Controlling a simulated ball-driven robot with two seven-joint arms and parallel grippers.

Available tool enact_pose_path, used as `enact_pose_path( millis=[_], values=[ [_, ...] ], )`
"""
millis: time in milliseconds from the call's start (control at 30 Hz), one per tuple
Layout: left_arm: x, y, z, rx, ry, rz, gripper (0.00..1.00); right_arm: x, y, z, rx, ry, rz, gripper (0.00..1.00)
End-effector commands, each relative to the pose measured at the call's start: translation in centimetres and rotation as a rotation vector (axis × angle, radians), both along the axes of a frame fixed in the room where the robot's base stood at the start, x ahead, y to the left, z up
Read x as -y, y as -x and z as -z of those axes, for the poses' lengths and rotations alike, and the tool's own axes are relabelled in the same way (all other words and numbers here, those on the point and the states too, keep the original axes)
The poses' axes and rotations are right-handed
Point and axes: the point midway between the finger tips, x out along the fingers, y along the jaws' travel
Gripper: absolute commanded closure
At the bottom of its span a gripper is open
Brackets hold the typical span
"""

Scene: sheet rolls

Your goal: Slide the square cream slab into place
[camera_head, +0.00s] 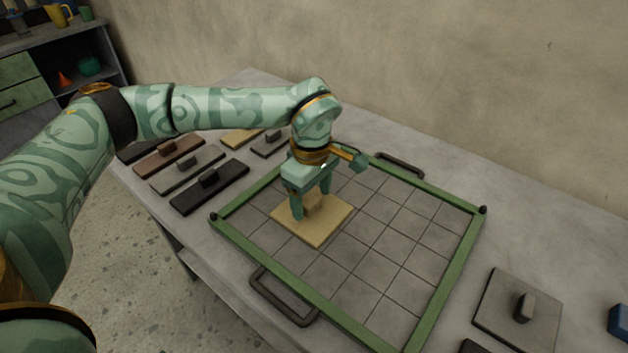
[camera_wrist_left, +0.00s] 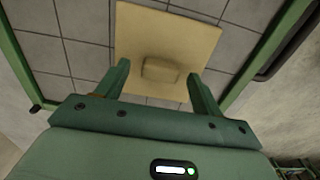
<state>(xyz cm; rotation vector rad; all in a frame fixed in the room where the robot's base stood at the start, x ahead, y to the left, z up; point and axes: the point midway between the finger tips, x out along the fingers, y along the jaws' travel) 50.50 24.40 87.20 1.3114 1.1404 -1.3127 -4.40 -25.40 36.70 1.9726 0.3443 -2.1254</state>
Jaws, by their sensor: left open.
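The square cream slab (camera_head: 318,230) lies inside the green-framed tray (camera_head: 449,268), over the grid of grey squares near the tray's left side. A small raised block handle (camera_head: 314,203) stands on its middle. My left gripper (camera_head: 311,207) is over the slab with its fingers on either side of the handle, pointing down. In the left wrist view the slab (camera_wrist_left: 168,24) shows beyond the open fingers, and the handle (camera_wrist_left: 161,70) sits between them with gaps on both sides. I cannot tell whether the fingertips touch the slab. My right gripper is not in view.
Dark, grey and brown slabs with handles, such as a black one (camera_head: 209,187) and a brown one (camera_head: 168,157), lie left of the tray. A large grey slab (camera_head: 517,312) and a blue block (camera_head: 619,322) lie at right. The tray's other squares look bare.

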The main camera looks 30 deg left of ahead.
Motion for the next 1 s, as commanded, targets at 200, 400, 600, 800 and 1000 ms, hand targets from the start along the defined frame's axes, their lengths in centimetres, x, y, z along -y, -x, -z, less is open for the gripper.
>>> enact_pose_path(
  millis=[200, 400, 600, 800, 1000],
  values=[
    [0.0, 0.0, 0.6, 0.000, 0.000, 0.000, 0.33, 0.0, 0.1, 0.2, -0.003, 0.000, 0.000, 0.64],
    [0.0, 0.0, 0.6, 0.001, 0.000, 0.000, 0.44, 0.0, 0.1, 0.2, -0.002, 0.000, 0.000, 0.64],
    [0.0, 0.0, 0.6, 0.000, 0.000, 0.000, 0.91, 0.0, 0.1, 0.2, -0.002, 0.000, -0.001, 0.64],
    [-0.4, 0.3, 0.5, 0.000, -0.001, -0.001, 0.91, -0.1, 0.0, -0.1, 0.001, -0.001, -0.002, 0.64],
    [-1.2, 0.8, 0.4, 0.001, -0.001, -0.001, 0.91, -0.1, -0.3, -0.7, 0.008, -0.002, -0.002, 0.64]
  ],
)
